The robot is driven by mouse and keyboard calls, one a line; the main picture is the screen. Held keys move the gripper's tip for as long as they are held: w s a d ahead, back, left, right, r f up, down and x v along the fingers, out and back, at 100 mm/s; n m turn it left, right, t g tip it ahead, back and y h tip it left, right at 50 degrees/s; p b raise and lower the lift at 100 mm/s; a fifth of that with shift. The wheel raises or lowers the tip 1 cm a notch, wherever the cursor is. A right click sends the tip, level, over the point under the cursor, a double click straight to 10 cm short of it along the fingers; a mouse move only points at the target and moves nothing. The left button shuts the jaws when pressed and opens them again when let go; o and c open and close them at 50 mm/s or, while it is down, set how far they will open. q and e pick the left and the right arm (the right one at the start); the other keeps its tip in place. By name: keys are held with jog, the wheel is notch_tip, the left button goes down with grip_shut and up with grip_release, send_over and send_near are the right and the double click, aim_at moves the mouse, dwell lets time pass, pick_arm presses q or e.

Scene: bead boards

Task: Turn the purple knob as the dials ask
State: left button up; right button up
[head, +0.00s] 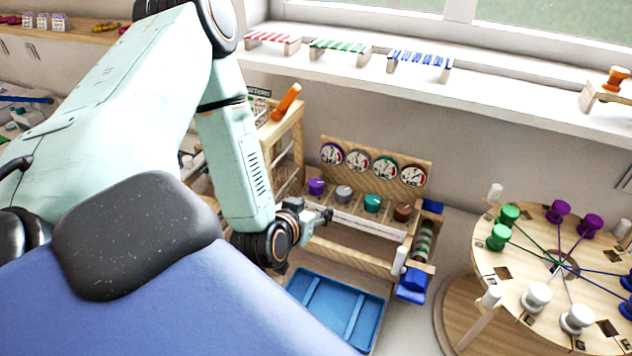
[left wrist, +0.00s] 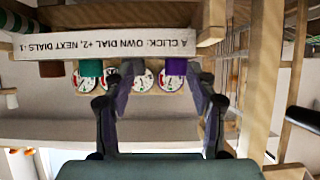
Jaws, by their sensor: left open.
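The purple knob (head: 316,186) is the leftmost in a row of knobs on a wooden board. Grey (head: 343,193), green (head: 372,203) and brown (head: 402,211) knobs follow to its right. A purple-rimmed dial (head: 331,154) and more dials with pointers stand above them. My left gripper (head: 322,216) is in front of the board, just below the purple knob and apart from it. In the left wrist view, which is upside down, the open, empty fingers frame the purple knob (left wrist: 175,67) and dials beyond. My right gripper is not in view.
An upside-down label (left wrist: 150,43) about clicks and dials crosses the left wrist view. A blue tray (head: 340,305) lies below the board. A wooden frame with an orange handle (head: 287,102) stands close left. A round spool table (head: 510,265) is at right.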

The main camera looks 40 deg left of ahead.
aim_at(315, 184)
pick_arm(q)
jog(key=shift+n+t+y, duration=0.3)
jog(key=shift+t+y, duration=0.1)
jog(key=shift+y, duration=0.2)
jog(key=w+a, duration=0.1)
jog(key=w, duration=0.1)
jog(key=w+a, duration=0.3)
jog(key=w, duration=0.1)
jog(key=shift+w+a+f+b, duration=0.2)
jog(key=shift+w+a+b, duration=0.1)
jog(key=shift+a, duration=0.1)
jog(key=shift+w+a+f, duration=0.2)
jog(key=shift+w+a, duration=0.05)
jog(key=shift+w, duration=0.05)
jog(key=shift+d+r, duration=0.15)
jog(key=shift+w, duration=0.15)
jog(key=c, duration=1.2)
